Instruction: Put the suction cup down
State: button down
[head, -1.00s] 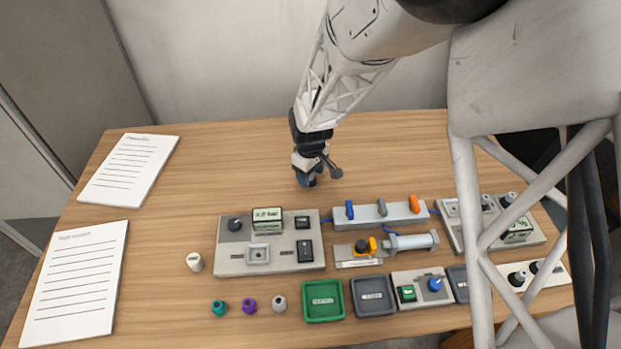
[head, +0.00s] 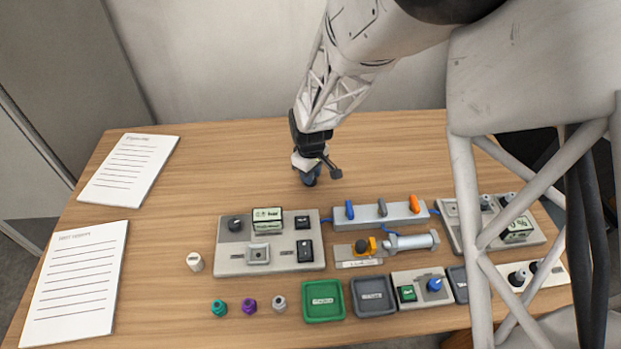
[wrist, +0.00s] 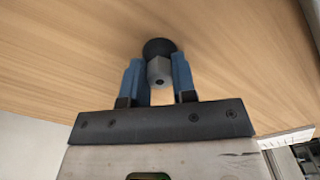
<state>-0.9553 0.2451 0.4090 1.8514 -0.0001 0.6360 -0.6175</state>
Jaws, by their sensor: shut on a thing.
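The suction cup (wrist: 158,46) shows in the wrist view as a dark round cup with a grey hexagonal fitting. My gripper (wrist: 157,72) is shut on it, with one blue finger on each side of the grey fitting. The cup's dark end points away from the wrist, toward the wooden table. In the head view, my gripper (head: 309,178) is low over the bare back middle of the table, behind the grey control panel. The cup is hard to make out there, and I cannot tell whether it touches the tabletop.
The control panel (head: 285,262) and a valve block (head: 377,214) with coloured levers stand in front. Green (head: 323,300) and grey (head: 373,296) trays and several small fittings lie nearer the front edge. Paper sheets (head: 130,170) lie at left. The table around my gripper is clear.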

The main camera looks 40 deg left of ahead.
jog(key=shift+r, duration=0.15)
jog(key=shift+r, duration=4.85)
